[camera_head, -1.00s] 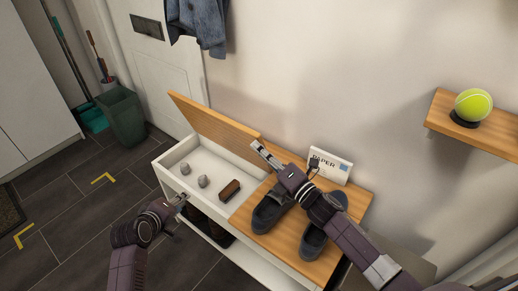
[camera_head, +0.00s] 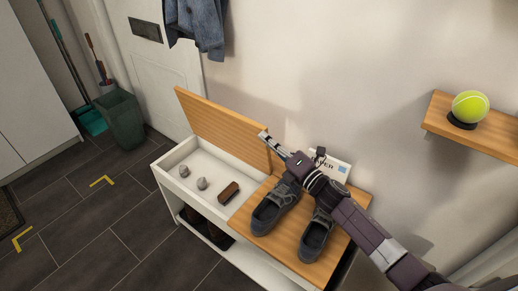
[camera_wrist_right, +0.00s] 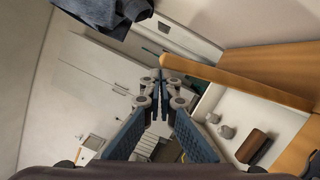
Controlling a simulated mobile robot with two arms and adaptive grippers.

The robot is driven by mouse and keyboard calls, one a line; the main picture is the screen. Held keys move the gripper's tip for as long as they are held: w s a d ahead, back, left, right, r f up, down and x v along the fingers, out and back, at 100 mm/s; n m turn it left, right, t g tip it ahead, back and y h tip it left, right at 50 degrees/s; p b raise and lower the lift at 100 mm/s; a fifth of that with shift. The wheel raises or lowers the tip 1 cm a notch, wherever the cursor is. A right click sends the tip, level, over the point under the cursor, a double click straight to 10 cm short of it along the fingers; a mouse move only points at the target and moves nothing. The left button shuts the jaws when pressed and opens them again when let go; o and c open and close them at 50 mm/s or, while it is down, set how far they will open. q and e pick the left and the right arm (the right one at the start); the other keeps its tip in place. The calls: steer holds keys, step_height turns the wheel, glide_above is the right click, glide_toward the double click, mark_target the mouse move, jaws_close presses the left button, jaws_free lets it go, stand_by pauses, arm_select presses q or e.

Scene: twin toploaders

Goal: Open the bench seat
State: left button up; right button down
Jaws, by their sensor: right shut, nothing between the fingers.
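The hinged wooden bench seat (camera_head: 222,128) is raised and leans steeply near the wall on the bench's left half. Its edge also shows in the right wrist view (camera_wrist_right: 235,80). The white bench (camera_head: 208,221) has an open compartment under it holding two grey lumps (camera_head: 194,177) and a brown brush (camera_head: 229,193). My right gripper (camera_head: 264,137) is shut and empty, with its tips by the seat's right end; whether they touch it I cannot tell. The right gripper also shows in the wrist view (camera_wrist_right: 158,78). My left gripper is out of view.
Dark shoes (camera_head: 275,205) stand on the bench's fixed right half (camera_head: 285,243), under my right arm. A white paper box (camera_head: 334,166) is behind them. A wall shelf (camera_head: 480,132) holds a tennis ball (camera_head: 471,105). A green bin (camera_head: 122,120) stands at left; floor in front is clear.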

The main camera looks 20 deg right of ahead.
steer(key=shift+w+d+r, duration=0.2)
steer(key=shift+w+d, duration=0.2)
steer(key=shift+d, duration=0.25)
steer(key=v, duration=1.2)
